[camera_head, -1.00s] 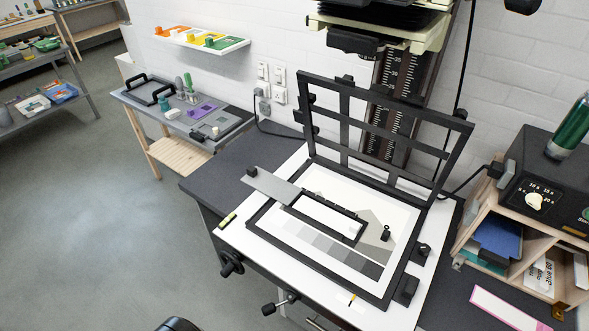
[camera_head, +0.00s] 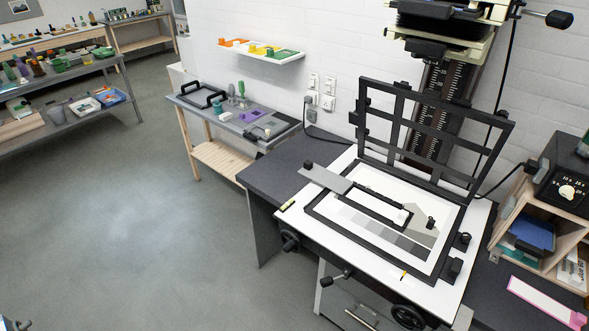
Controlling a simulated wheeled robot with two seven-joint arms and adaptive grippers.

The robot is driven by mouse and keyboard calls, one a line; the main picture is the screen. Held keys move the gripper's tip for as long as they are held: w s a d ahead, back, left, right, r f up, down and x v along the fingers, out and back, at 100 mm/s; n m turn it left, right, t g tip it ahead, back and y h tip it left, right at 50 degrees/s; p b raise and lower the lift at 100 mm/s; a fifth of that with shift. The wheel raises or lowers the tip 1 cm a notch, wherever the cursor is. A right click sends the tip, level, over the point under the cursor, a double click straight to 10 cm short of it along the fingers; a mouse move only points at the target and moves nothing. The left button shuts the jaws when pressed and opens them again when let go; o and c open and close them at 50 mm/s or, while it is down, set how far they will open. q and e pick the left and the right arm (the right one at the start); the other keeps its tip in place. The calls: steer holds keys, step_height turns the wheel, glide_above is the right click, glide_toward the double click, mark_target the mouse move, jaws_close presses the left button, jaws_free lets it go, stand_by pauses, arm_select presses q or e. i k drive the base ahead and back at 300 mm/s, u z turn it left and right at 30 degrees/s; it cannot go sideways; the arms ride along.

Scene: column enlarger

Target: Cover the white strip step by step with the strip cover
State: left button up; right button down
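The strip cover (camera_head: 328,179) is a flat grey plate with a black knob at its left end. It lies at the upper left of the easel, its left end sticking out past the black easel frame (camera_head: 326,217). Its right end meets the black-edged slot that holds the white strip (camera_head: 401,216). The strip runs down to the right from there; how much of it lies under the plate I cannot tell. A small pale piece at the bottom left corner is cut off and unclear.
A hinged black grid frame (camera_head: 430,135) stands raised behind the easel. The enlarger column (camera_head: 437,110) rises behind it. A small black knobbed piece (camera_head: 431,222) stands on the easel's right part. A wooden shelf box (camera_head: 540,225) is at the right. The floor at left is clear.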

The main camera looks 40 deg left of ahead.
mark_target(334, 182)
steer(key=u, duration=1.2)
steer(key=i, duration=0.1)
steer(key=u, duration=0.05)
